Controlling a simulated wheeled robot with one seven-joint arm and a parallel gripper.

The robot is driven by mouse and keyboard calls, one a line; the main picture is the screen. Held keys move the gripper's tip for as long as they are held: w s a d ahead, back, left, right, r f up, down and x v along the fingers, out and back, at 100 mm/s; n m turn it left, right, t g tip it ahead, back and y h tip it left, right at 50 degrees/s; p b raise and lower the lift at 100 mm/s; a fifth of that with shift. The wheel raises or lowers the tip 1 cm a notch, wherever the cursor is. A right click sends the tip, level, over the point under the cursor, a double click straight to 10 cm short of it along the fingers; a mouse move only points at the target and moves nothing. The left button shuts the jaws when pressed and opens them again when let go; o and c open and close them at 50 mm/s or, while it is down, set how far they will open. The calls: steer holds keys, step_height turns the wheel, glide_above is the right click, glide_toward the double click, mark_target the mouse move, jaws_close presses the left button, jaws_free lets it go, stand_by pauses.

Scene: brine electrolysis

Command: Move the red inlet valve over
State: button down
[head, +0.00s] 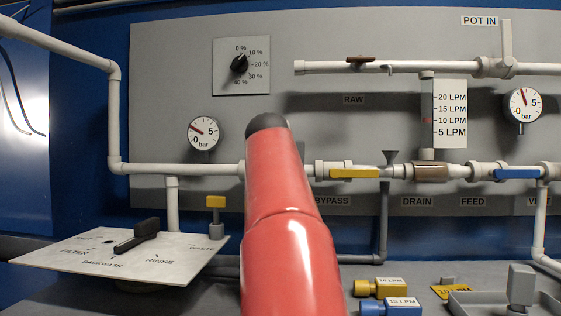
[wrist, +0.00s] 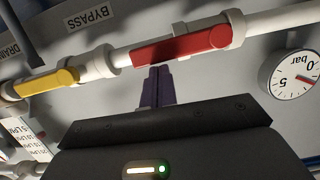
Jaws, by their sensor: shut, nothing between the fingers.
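The red inlet valve (wrist: 182,45) shows in the wrist view as a flat red handle lying along the white pipe, between a yellow valve handle and a pressure gauge. My gripper (wrist: 158,70) is shut and empty, its dark fingers together. The fingertips are just below the handle's left half in the wrist view, close to its edge. I cannot tell whether they touch it. In the head view my red arm hides the valve and the gripper.
A yellow handle (head: 354,173) and a blue handle (head: 517,174) sit along the same pipe. A pressure gauge (head: 203,132) stands above the pipe at left. A selector plate (head: 70,262) with a black lever is at lower left. Yellow and blue tagged blocks lie at lower right.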

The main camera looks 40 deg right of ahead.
stand_by(0.4)
step_height(320, 180, up, 5)
steer(key=p, duration=0.5)
steer(key=f+b+v, duration=0.1)
steer(key=b+v, duration=0.2)
steer(key=v, duration=0.6)
steer(key=shift+s+a, duration=0.2)
steer(key=shift+a, duration=0.25)
